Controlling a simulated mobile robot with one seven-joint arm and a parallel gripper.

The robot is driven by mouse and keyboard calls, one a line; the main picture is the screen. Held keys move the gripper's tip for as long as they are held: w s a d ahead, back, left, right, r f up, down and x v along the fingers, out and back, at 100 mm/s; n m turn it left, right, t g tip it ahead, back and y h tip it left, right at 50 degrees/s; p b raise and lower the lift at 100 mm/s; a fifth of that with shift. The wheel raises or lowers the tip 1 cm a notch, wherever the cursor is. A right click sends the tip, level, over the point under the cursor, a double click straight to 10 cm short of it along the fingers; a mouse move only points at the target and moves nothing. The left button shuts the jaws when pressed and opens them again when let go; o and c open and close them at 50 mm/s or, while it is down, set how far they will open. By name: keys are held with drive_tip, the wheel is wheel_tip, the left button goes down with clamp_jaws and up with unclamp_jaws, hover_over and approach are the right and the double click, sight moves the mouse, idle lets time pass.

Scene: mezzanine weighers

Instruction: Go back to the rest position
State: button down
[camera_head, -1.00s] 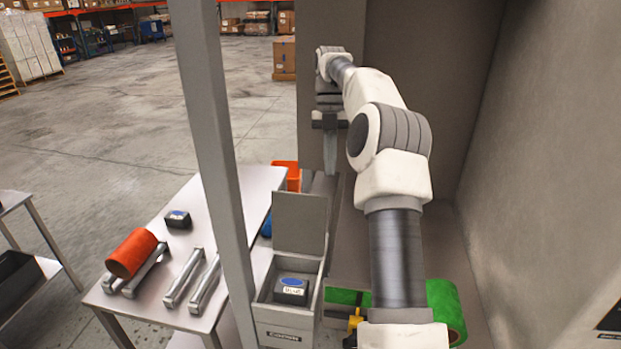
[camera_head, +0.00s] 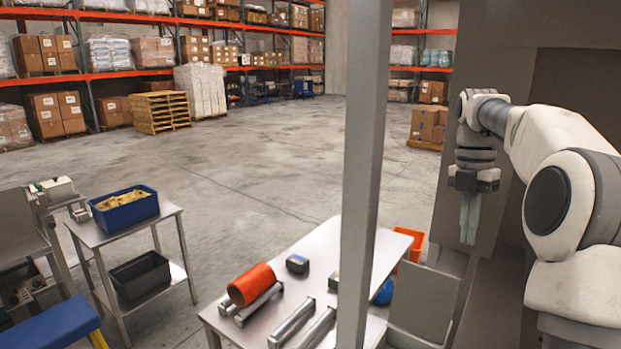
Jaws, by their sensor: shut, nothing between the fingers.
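My gripper (camera_head: 468,240) hangs fingers down at the right of the head view, in front of a brown-grey panel (camera_head: 520,60). The fingers are together with nothing between them. My arm reaches in from the right edge, raised well above the table. A grey box with its lid up (camera_head: 422,300) stands below and left of the gripper, apart from it; its inside is out of view.
A grey post (camera_head: 362,180) rises in front of the metal table (camera_head: 258,318). On the table are an orange cylinder (camera_head: 251,284) on rails and a dark block (camera_head: 297,264). A cart with a blue bin (camera_head: 125,210) stands left. Open floor lies behind.

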drive_tip(key=s+a+m+t+h+b, duration=0.15)
drive_tip(key=s+a+m+t, duration=0.25)
drive_tip(key=s+a+m, duration=0.85)
drive_tip(key=s+a+f+m+t+y+b, duration=0.1)
drive_tip(key=s+a+f+m+t+b, duration=0.1)
drive_tip(key=s+f+m, duration=0.6)
drive_tip(key=s+a+m+t, duration=0.1)
drive_tip(key=s+a+m, duration=0.1)
drive_tip(key=s+m, duration=0.2)
drive_tip(key=shift+f+m+t+y, duration=0.3)
drive_tip(key=shift+f+m+y, duration=0.05)
drive_tip(key=shift+s+a, duration=0.1)
drive_tip(key=shift+a, duration=0.1)
